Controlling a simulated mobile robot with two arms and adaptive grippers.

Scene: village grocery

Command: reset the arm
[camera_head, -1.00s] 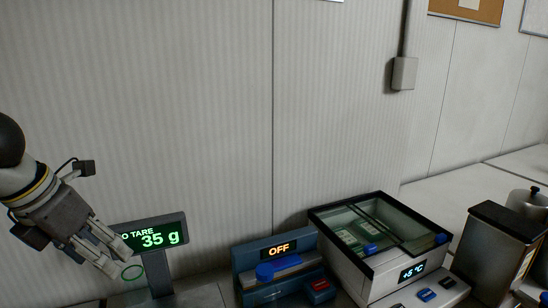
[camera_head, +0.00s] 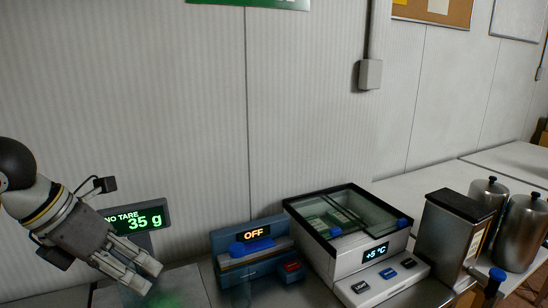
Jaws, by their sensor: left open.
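My left gripper (camera_head: 139,272) comes in from the left edge, tilted down to the right, with its fingers apart and nothing seen between them. It is in front of the lower part of a scale display (camera_head: 140,217) that reads "NO TARE 35 g" in green. The fingertips appear above a pale surface, with a faint green glow just below and right of them. My right gripper is not in view.
A blue device (camera_head: 250,250) showing "OFF" stands right of the scale. Beside it is a glass-topped cooler (camera_head: 352,262) reading +5 °C. A dark-topped metal dispenser (camera_head: 452,240) and metal canisters (camera_head: 521,232) stand further right.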

